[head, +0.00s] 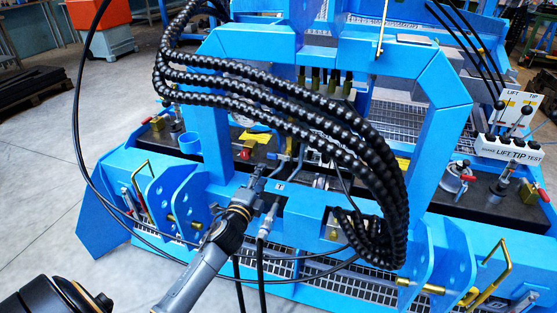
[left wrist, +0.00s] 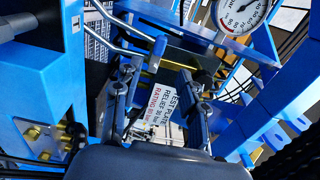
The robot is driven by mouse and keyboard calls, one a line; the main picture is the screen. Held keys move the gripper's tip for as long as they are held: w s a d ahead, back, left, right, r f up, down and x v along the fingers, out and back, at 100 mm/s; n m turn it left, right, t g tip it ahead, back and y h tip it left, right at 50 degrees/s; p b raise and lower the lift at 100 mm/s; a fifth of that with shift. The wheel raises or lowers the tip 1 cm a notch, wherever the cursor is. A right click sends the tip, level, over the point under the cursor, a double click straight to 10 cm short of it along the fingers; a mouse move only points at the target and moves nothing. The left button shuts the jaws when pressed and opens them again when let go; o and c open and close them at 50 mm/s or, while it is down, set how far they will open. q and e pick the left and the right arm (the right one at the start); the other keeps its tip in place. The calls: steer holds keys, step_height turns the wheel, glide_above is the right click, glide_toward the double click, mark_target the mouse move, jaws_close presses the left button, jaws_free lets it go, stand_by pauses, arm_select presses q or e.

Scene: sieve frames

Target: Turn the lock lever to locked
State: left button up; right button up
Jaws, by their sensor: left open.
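My left gripper (head: 262,190) reaches in from the lower left to the middle of the blue frame's front beam (head: 300,209). In the left wrist view its two fingers (left wrist: 158,92) stand apart, with nothing visibly held between them. Grey bent rods (left wrist: 165,28) show just beyond the fingers, and similar rods (head: 288,160) show just past the gripper in the head view. I cannot tell whether one of them is the lock lever, or whether a finger touches it. No lock label is readable. My right gripper is not in view.
Thick black ribbed hoses (head: 330,120) arch over the work area from above. A white test plate label (left wrist: 168,112) and a pressure gauge (left wrist: 240,14) lie beyond the fingers. A lever panel marked LIFT and TIP (head: 508,149) is at right. Grey floor is free at left.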

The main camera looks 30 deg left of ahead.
mark_target(272, 158)
arm_select(q)
steer(key=b+x, duration=0.1)
steer(key=x, duration=0.9)
steer(key=shift+f+b, duration=0.1)
steer(key=shift+b, duration=0.3)
steer(key=shift+w, duration=0.55)
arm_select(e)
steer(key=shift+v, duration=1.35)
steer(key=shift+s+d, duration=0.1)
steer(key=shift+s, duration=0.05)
arm_select(q)
jaws_close()
